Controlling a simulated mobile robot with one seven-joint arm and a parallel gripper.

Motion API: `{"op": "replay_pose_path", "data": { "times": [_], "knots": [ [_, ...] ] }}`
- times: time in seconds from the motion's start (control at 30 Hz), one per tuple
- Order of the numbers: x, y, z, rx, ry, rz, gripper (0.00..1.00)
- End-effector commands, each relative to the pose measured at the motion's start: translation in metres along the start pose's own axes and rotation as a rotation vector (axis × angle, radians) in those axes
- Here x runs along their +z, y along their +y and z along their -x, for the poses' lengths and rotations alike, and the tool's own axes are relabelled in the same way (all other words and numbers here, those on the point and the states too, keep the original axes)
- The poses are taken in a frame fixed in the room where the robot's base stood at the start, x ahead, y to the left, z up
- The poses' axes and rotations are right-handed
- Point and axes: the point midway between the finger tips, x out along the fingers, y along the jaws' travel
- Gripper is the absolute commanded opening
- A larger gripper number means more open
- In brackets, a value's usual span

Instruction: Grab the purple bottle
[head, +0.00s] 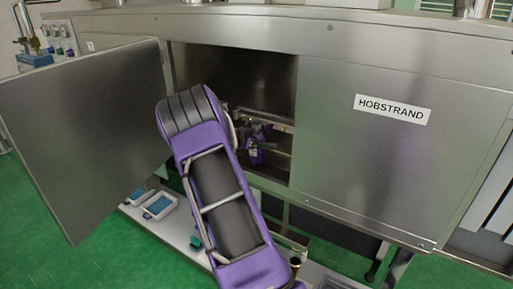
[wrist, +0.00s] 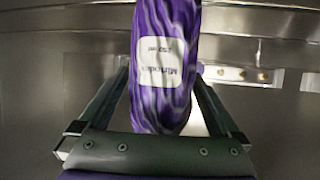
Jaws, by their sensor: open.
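The purple bottle (wrist: 165,28) fills the upper middle of the wrist view. It has a wavy purple and pale pattern and a white label, whose text appears upside down. Its top part in the picture is cut off by the frame edge. My gripper (wrist: 160,75) is open, with one finger on each side of the bottle. A gap shows beside the bottle's lower part; whether either fingertip touches it I cannot tell. In the head view my gripper (head: 257,134) is inside the cabinet opening, partly hidden by my arm. A small purple patch there is too small to identify.
The steel cabinet (head: 330,165) has an open door (head: 85,125) on the left and a closed panel labelled HOBSTRAND on the right. My arm passes between them. A rail with brass fittings (wrist: 240,74) lies behind the bottle.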

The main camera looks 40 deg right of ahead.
Motion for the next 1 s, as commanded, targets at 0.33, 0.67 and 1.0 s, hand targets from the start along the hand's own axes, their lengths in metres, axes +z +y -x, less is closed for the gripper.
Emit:
{"op": "replay_pose_path", "data": {
  "times": [0.33, 0.67, 1.0],
  "knots": [
    [-0.0001, -0.0002, 0.0007, 0.000, 0.000, 0.000, 0.50],
    [-0.0002, -0.0003, 0.0009, 0.000, 0.000, 0.000, 0.00],
    [-0.0097, -0.0008, 0.0050, -0.002, 0.003, -0.003, 0.00]
  ]
}}
